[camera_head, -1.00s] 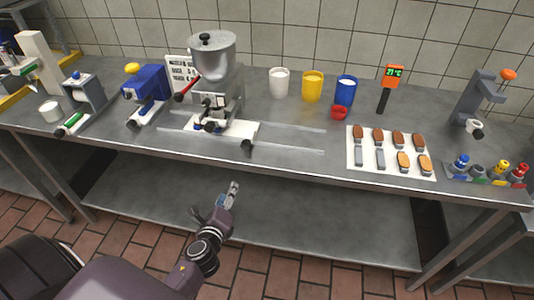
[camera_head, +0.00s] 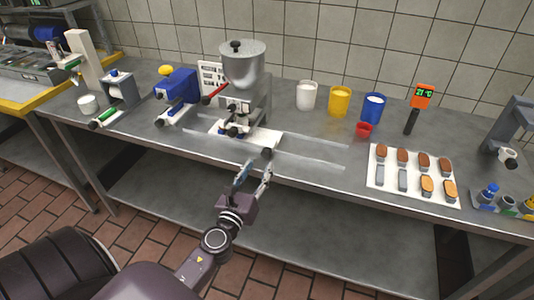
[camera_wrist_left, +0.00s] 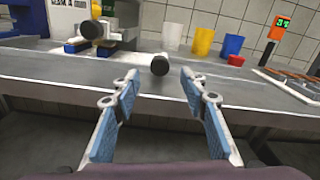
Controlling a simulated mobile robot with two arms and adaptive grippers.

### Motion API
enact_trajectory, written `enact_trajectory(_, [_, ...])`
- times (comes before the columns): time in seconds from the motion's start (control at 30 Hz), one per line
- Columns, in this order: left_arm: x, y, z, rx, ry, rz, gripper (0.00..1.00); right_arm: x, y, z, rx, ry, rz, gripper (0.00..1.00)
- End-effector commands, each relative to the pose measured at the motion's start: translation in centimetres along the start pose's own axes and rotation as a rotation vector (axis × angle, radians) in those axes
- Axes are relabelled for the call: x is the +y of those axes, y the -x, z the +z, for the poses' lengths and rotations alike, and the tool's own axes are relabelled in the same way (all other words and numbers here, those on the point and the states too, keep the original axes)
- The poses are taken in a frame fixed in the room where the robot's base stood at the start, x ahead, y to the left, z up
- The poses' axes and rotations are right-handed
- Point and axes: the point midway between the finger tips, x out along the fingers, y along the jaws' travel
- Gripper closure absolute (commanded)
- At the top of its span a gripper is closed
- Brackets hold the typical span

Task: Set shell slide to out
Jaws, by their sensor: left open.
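The shell slide is a white plate (camera_head: 218,138) under the metal filling machine (camera_head: 245,85). A dark round knob (camera_head: 267,153) is at its front right, near the table's front edge. In the left wrist view the knob (camera_wrist_left: 160,65) sits between and beyond the fingertips. My left gripper (camera_head: 254,178) is open and empty, in front of the table edge and just short of the knob, not touching it. It also shows in the left wrist view (camera_wrist_left: 158,82), with blue-padded fingers spread. My right gripper is not in view.
Pale rails (camera_head: 308,160) run along the bench to the right of the plate. White, yellow and blue cups (camera_head: 340,102) and a small red cup (camera_head: 364,130) stand behind. A white tray (camera_head: 376,180) with brown shells lies right. The blue device (camera_head: 178,84) stands left.

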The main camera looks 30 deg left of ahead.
Motion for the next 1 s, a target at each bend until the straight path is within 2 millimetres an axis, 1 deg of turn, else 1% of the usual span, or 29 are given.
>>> enact_trajectory(0.17, [-0.1,-1.8,0.2,-0.001,-0.009,-0.002,0.6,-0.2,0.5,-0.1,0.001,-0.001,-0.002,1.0])
enact_trajectory(0.4, [-0.1,-5.6,0.2,-0.001,-0.006,-0.003,0.6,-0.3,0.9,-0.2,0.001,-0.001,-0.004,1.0])
enact_trajectory(0.53, [0.0,-7.0,0.0,0.0,-0.007,-0.001,0.6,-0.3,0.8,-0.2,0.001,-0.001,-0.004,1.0])
enact_trajectory(0.7, [0.0,-7.7,-0.1,0.001,-0.007,-0.002,0.6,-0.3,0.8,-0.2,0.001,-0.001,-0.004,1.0])
enact_trajectory(0.93, [0.0,-7.7,-0.1,0.001,-0.006,-0.002,0.6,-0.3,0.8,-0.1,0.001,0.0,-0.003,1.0])
enact_trajectory(1.0, [0.0,-7.7,-0.1,0.001,-0.006,-0.002,0.68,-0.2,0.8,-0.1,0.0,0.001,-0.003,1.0])
